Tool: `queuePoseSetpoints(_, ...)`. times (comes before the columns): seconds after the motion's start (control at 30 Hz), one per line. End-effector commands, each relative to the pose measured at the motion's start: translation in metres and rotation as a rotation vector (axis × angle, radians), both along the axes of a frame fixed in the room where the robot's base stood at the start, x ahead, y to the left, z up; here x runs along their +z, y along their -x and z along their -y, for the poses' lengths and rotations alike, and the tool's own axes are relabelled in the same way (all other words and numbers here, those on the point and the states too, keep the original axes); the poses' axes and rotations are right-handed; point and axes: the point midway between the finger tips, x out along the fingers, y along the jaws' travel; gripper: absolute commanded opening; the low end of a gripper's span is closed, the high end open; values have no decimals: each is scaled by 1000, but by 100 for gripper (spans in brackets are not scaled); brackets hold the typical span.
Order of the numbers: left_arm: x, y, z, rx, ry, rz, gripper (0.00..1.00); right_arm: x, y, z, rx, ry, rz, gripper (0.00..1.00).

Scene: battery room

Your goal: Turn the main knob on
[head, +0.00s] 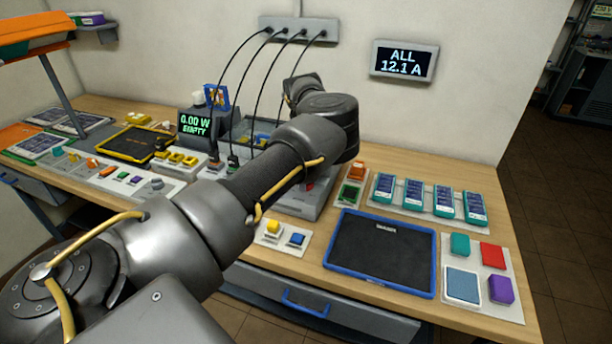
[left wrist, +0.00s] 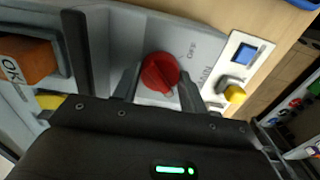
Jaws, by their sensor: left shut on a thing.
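The main knob (left wrist: 160,72) is a round red knob on a grey panel in the left wrist view. The words OFF and MAIN are printed beside it. My left gripper (left wrist: 158,90) has one finger on each side of the knob and is shut on it. Which mark the knob points at is not clear. In the head view my left arm crosses the bench and hides the gripper and most of the grey unit (head: 312,208). My right gripper is in neither view.
An orange OK button (left wrist: 25,62) sits left of the knob. A plate with a yellow button (head: 273,227) and a blue button (head: 297,239) lies at the unit's front. A blue-rimmed mat (head: 380,288) is to the right. A wall display (head: 403,61) reads ALL 12.1 A.

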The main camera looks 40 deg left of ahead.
Motion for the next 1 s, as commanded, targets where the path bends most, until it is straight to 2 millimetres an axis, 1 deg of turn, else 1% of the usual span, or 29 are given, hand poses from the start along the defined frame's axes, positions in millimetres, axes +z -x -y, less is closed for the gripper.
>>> queuePoseSetpoints(0.47, 1, -1, -1, -12, -4, 4, 20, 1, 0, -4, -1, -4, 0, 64)
queuePoseSetpoints(0.5, 1, -1, -1, -12, -4, 4, 47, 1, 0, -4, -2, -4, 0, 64)
queuePoseSetpoints(0.63, 1, -1, -1, -11, -2, 3, 64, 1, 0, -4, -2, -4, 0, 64)
queuePoseSetpoints(0.9, 1, 0, 0, -10, -1, 2, 64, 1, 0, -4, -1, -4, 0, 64)
queuePoseSetpoints(1.0, 7, -1, 0, -10, 0, 3, 64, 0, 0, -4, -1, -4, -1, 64)
